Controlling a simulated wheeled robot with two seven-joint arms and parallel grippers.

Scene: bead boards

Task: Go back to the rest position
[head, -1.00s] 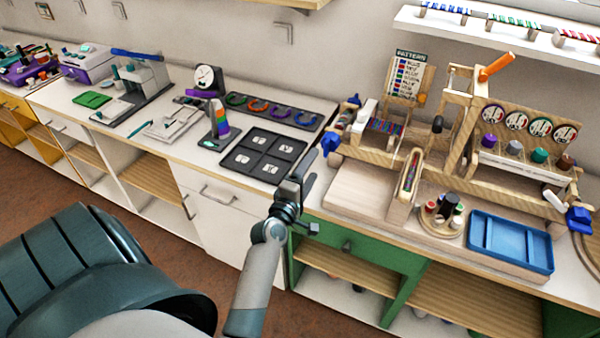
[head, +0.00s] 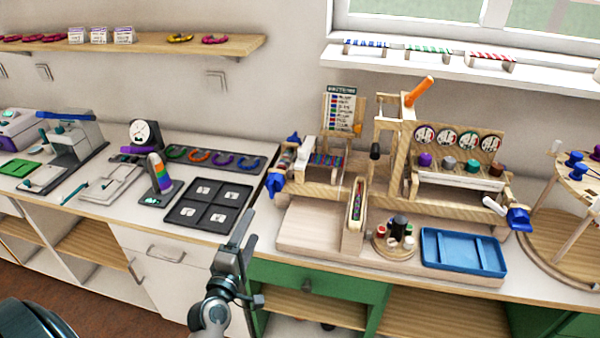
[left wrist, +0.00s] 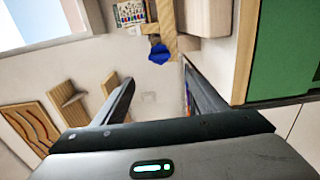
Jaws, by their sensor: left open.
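My left gripper (head: 236,255) is in front of the counter edge in the head view, near the black four-square tray and the wooden bead machine. In the left wrist view its two fingers (left wrist: 158,95) stand apart with nothing between them. The bead machine (head: 330,205) with blue knobs and an orange handle stands on the counter to the right of the gripper. A blue knob also shows beyond the fingers in the left wrist view (left wrist: 159,54). My right gripper is in neither view.
The black tray (head: 208,228) lies on the white counter (head: 90,215) left of the gripper. A blue tray (head: 462,252) lies at the machine's right front. A green cabinet (head: 275,275) is below. A round wooden stand (head: 560,250) is at the far right. The floor in front is clear.

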